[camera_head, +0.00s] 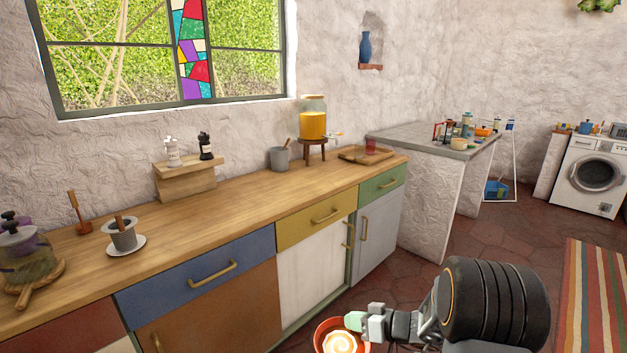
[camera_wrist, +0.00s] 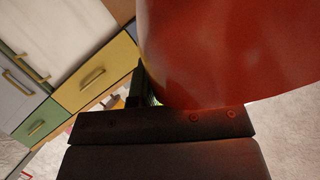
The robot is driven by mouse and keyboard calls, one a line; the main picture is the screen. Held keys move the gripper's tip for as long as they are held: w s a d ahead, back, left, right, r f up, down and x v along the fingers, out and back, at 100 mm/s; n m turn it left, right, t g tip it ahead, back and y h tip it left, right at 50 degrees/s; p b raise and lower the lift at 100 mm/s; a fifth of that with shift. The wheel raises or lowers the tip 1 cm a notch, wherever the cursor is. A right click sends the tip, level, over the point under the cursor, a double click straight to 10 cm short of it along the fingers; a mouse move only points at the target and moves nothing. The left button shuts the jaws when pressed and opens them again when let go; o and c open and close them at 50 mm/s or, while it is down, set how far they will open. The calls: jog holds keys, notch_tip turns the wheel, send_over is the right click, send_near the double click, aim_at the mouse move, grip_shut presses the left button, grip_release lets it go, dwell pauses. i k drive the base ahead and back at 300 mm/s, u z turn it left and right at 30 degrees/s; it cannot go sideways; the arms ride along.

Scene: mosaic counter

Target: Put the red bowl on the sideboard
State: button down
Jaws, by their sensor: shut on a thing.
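The red bowl (camera_head: 322,334) is at the bottom of the head view, with a cream and orange swirl inside. My gripper (camera_head: 358,323) is shut on its rim and holds it in front of the cabinets, below counter height. In the wrist view the bowl's red outer side (camera_wrist: 235,50) fills the upper right, against my gripper (camera_wrist: 150,100). The bowl's lower part is cut off in the head view. The long wooden-topped counter (camera_head: 240,206), with coloured drawers, runs along the wall; I cannot tell if it is the sideboard.
On the counter stand a cup on a saucer (camera_head: 140,244), a wooden riser (camera_head: 186,185), a grey mug (camera_head: 279,159), a drink dispenser (camera_head: 312,122) and a wooden tray (camera_head: 352,154). The middle front of the wooden top is clear. A crowded grey counter (camera_head: 410,135) stands farther back.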

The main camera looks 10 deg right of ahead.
aim_at(289, 188)
jog(key=u, duration=0.1)
jog(key=i, duration=0.9)
jog(key=u, duration=0.35)
